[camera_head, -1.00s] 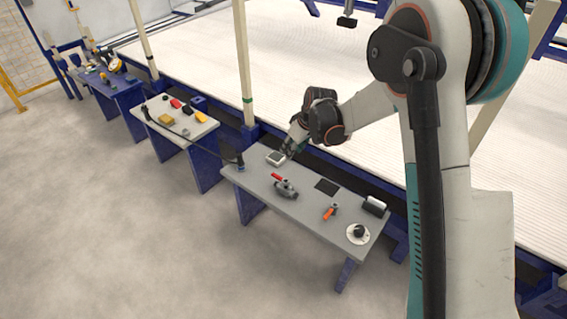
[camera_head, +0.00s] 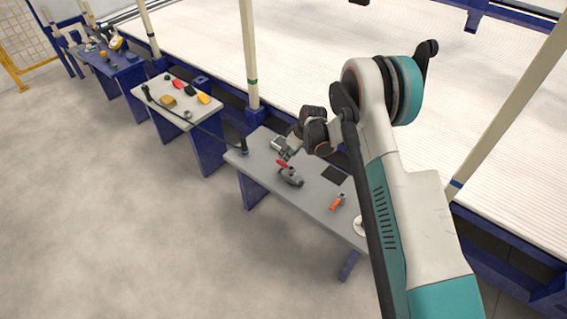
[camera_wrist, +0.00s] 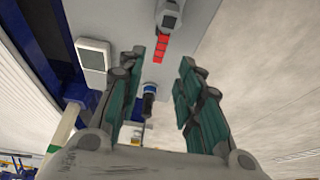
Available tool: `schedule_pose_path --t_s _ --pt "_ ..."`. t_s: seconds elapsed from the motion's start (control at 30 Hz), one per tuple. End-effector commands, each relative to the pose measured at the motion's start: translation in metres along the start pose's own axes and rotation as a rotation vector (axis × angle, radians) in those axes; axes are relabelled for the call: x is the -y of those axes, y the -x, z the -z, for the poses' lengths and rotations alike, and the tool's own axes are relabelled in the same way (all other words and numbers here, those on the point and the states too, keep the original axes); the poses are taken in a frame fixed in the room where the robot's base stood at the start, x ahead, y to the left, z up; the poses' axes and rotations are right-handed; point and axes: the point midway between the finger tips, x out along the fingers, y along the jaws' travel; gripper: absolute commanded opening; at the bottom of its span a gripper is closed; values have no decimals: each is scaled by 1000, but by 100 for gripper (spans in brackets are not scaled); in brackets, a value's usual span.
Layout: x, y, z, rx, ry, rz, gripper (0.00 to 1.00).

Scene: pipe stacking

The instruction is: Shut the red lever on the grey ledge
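The red lever (camera_head: 283,163) sits on a grey valve (camera_head: 291,177) on the grey ledge (camera_head: 262,180) in the head view. In the wrist view the red lever (camera_wrist: 162,48) is at the top centre, jutting from the valve body (camera_wrist: 169,14). My gripper (camera_head: 290,155) is close beside the lever, toward the back edge of the ledge. In the wrist view my gripper (camera_wrist: 158,75) has its fingers spread wide with nothing between them. The lever lies just beyond the fingertips, and I cannot tell any contact.
A white-framed box (camera_wrist: 93,57) lies on the ledge close to my fingers. An orange-handled item (camera_head: 338,201) and a dark square (camera_head: 335,175) lie further right. A blue-based post (camera_head: 243,146) stands at the ledge's left end. A second table (camera_head: 180,118) stands beyond.

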Motion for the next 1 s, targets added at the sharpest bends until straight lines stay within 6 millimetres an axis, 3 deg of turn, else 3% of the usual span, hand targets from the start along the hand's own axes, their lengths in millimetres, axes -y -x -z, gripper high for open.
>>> schedule_pose_path --t_s 0.1,0.33,0.5,0.8,0.83,0.97,1.0 --pt "0 -28 -1 0 1 0 32" --pt "0 -61 0 0 0 0 32" --pt "0 -71 0 0 0 0 32" --pt "0 -72 0 0 0 0 32" --pt "0 -72 0 0 -1 0 30" --pt "0 -72 0 0 -1 0 1" --pt "0 -72 0 0 -1 0 0"
